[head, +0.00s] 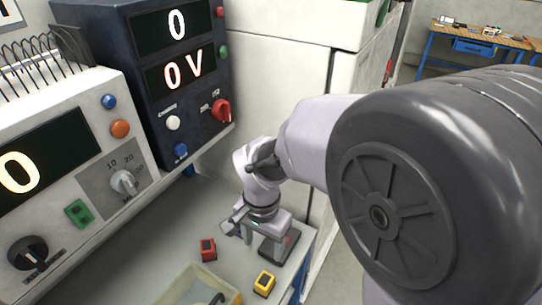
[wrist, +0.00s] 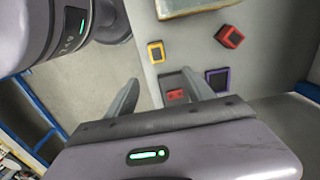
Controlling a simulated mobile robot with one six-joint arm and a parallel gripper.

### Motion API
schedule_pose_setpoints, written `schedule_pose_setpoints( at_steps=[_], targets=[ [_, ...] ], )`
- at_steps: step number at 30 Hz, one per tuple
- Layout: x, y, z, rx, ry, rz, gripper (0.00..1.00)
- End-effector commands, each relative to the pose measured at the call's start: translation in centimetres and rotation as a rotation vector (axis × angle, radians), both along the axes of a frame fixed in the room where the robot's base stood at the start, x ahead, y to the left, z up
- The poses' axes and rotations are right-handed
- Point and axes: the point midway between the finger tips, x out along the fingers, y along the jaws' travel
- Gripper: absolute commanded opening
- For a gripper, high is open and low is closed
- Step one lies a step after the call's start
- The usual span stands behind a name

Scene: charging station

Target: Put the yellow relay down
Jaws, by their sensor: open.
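The yellow relay (head: 264,283) lies on the grey bench top near its right edge, apart from my gripper. It also shows in the wrist view (wrist: 156,52), beyond the fingertips. My gripper (head: 248,229) is open, above the bench and behind the yellow relay in the head view. In the wrist view the fingers (wrist: 160,84) are spread, with nothing held between them. A dark block with a red part (wrist: 176,96) shows between and below the fingers, partly hidden by my gripper body.
A red relay (head: 208,248) lies left of the yellow one. A purple-edged relay (wrist: 218,80) lies near the right finger in the wrist view. A yellow-rimmed tray (head: 237,298) is at the front. Instrument boxes (head: 160,75) stand at the back left.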

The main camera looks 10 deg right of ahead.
Motion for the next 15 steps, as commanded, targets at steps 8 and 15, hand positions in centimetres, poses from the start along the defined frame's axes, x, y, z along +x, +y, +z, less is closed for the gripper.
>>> schedule_pose_setpoints(
  at_steps=[8, 15],
  targets=[
    [0.0, 0.3, -7.6, -0.009, 0.016, -0.009, 0.62],
    [0.0, 0.2, -12.7, -0.008, 0.015, -0.009, 0.62]
  ],
)
